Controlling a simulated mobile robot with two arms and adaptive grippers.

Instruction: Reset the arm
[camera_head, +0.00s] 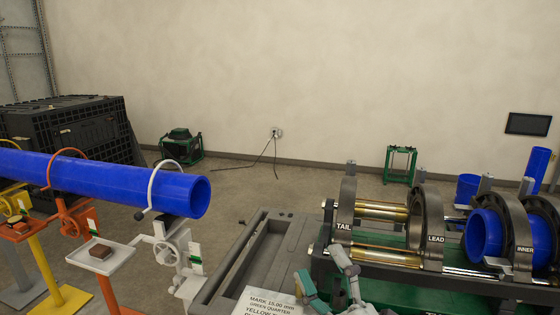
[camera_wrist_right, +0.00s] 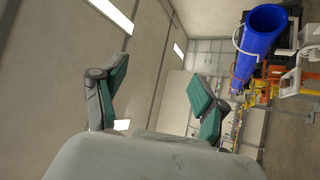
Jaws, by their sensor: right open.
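My right gripper (camera_head: 322,272) shows low in the head view, in front of the fusion cart's green base (camera_head: 390,295). In the right wrist view its two green-padded fingers stand wide apart (camera_wrist_right: 156,75), with nothing between them. Behind the fingers, that view shows wall, ceiling lights and, at the upper right, the blue pipe (camera_wrist_right: 258,45). The blue pipe also lies on stands at the left of the head view (camera_head: 110,180). My left gripper is not in view.
The cart carries a TAIL clamp ring (camera_head: 345,212), a LEAD ring (camera_head: 430,215) and an INNER ring (camera_head: 520,235) around a blue pipe piece (camera_head: 480,235). A grey tray (camera_head: 235,262) lies left of the gripper, near a printed sign (camera_head: 268,302). A black crate (camera_head: 70,130) stands behind.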

